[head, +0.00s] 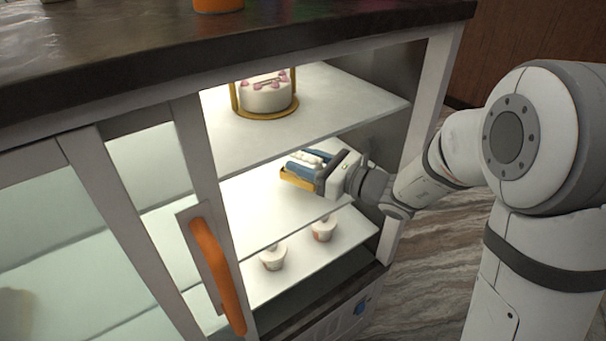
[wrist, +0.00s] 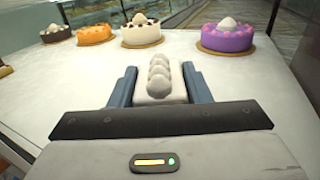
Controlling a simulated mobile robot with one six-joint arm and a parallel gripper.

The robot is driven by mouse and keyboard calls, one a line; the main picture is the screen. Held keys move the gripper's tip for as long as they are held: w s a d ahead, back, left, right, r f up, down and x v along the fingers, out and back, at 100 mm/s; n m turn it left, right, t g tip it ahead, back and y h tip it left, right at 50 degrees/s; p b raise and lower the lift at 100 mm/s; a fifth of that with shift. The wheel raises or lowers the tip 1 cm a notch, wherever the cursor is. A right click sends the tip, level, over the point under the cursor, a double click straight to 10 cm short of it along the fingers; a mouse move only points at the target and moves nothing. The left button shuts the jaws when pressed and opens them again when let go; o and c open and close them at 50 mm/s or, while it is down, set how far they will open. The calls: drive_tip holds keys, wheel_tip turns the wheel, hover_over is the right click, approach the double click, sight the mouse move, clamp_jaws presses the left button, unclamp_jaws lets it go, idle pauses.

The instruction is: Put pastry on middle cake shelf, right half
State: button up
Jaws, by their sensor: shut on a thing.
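The pastry, a pale block topped with a row of white cream dollops, sits between the fingers of my gripper in the wrist view (wrist: 159,78). My gripper (head: 310,166) is shut on the pastry (head: 304,156) inside the cabinet, over the right part of the middle shelf (head: 255,205). A yellow-orange edge shows just below the blue fingers in the head view. The pastry is level and close to the shelf surface; I cannot tell whether it touches. In the wrist view the white shelf (wrist: 75,85) spreads out around the fingers.
Several cakes stand ahead in the wrist view, including a purple cake (wrist: 227,38) and a white cake (wrist: 141,33). A pink-topped cake (head: 265,95) stands on the upper shelf. Two cups (head: 323,230) stand on the lower shelf. The orange handle (head: 217,275) is at the cabinet front.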

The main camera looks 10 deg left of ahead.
drive_tip(key=shift+w+a+f+b, duration=0.15)
drive_tip(key=shift+f+b, duration=0.2)
drive_tip(key=shift+f, duration=0.55)
drive_tip(key=shift+s+a+f+b, duration=0.1)
drive_tip(key=shift+f+b, duration=0.2)
drive_tip(key=shift+f, duration=0.55)
drive_tip(key=shift+f, duration=0.15)
drive_tip(key=o, duration=1.1)
